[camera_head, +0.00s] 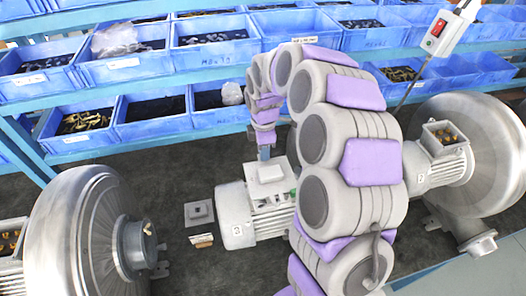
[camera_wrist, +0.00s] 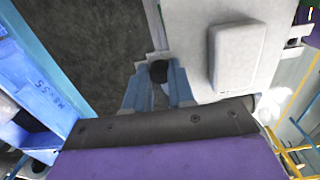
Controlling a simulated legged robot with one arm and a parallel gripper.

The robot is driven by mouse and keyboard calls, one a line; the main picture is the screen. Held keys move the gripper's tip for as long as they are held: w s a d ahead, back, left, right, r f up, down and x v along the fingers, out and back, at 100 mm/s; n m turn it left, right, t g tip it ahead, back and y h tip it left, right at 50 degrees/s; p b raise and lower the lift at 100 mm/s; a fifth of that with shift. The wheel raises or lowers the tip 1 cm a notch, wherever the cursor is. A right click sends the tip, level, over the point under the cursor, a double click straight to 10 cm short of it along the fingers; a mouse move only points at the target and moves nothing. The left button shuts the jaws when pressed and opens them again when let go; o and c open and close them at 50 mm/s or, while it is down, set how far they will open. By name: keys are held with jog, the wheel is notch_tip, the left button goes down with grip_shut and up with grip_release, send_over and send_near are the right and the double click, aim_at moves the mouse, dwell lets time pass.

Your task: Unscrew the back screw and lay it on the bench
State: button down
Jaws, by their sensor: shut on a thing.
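My gripper (camera_head: 265,152) reaches down at the back edge of the motor marked 3 (camera_head: 236,222) in the head view. In the wrist view, its two blue fingers (camera_wrist: 158,82) are closed around a dark round piece, the back screw (camera_wrist: 158,71), at the corner of the pale housing (camera_wrist: 195,85). The screw's shank is hidden, so I cannot tell how far it sits in the housing. In the head view my arm hides the right part of this motor and the gripper hides the screw.
Large blowers stand at left (camera_head: 88,235) and right (camera_head: 490,150). Blue bins (camera_head: 215,58) line the back. A grey box with a red switch (camera_head: 446,30) hangs upper right.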

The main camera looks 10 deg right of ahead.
jog(key=n+p, duration=0.3)
jog(key=n, duration=0.3)
jog(key=shift+n+p, duration=2.2)
jog(key=shift+n, duration=0.8)
jog(key=n, duration=0.4)
jog(key=shift+s, duration=0.1)
jog(key=n, duration=0.3)
jog(key=shift+n, duration=0.3)
jog(key=c, duration=1.2)
grip_release()
jog(key=shift+c, duration=0.2)
